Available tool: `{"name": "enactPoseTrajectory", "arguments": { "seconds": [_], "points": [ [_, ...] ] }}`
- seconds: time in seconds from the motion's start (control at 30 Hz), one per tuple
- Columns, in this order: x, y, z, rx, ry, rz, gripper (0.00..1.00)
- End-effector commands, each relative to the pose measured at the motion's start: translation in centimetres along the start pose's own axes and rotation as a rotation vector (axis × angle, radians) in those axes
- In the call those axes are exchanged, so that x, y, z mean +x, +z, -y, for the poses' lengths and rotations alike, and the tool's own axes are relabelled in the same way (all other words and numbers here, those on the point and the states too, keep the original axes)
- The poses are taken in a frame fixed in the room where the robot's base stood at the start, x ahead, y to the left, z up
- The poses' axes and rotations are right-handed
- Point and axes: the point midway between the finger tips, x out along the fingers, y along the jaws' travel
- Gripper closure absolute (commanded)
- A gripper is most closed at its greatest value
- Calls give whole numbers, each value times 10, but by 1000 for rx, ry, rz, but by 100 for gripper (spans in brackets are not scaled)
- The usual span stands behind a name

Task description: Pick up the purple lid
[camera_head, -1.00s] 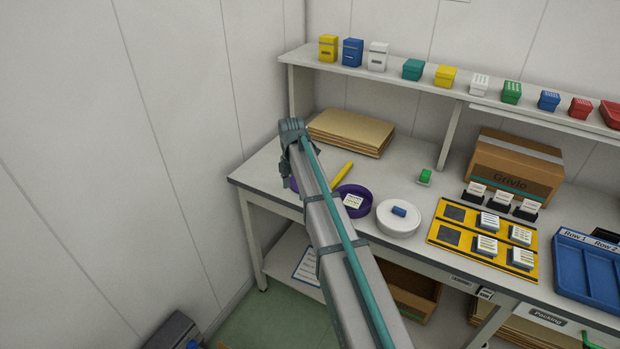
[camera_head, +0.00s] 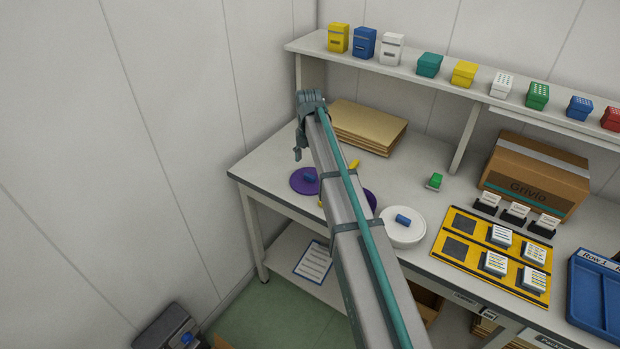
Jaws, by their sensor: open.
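A flat, round purple lid (camera_head: 299,187) lies near the front left of the table, with a small blue block-like piece (camera_head: 309,178) on top of it. A second purple round piece (camera_head: 370,199) shows only as a sliver behind my arm; most of it is hidden. My gripper (camera_head: 298,153) is open and points down above the table, just behind the purple lid in the picture and apart from it. My arm hides part of the area right of the lid. I see nothing held in the gripper.
A white round dish (camera_head: 403,237) with a blue piece stands right of my arm. A yellow piece (camera_head: 354,164) shows beside the arm. Flat cardboard (camera_head: 368,125) lies behind the gripper. A yellow card holder (camera_head: 455,257), a cardboard box (camera_head: 535,180) and a blue tray (camera_head: 590,320) stand further right.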

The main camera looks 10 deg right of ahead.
Motion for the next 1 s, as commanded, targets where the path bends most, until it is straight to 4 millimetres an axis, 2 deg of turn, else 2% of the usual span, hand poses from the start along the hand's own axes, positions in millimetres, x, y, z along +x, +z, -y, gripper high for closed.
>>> {"name": "enactPoseTrajectory", "arguments": {
  "seconds": [0.37, 0.63, 0.9, 0.93, 1.0],
  "points": [
    [23, -2, 3, 1, -1, -1, 25],
    [55, -2, 4, 1, -1, -1, 25],
    [62, -1, 3, 1, 1, 1, 25],
    [61, -1, 3, 1, 1, 1, 27],
    [61, -1, 3, 1, 1, 1, 38]
  ]
}}
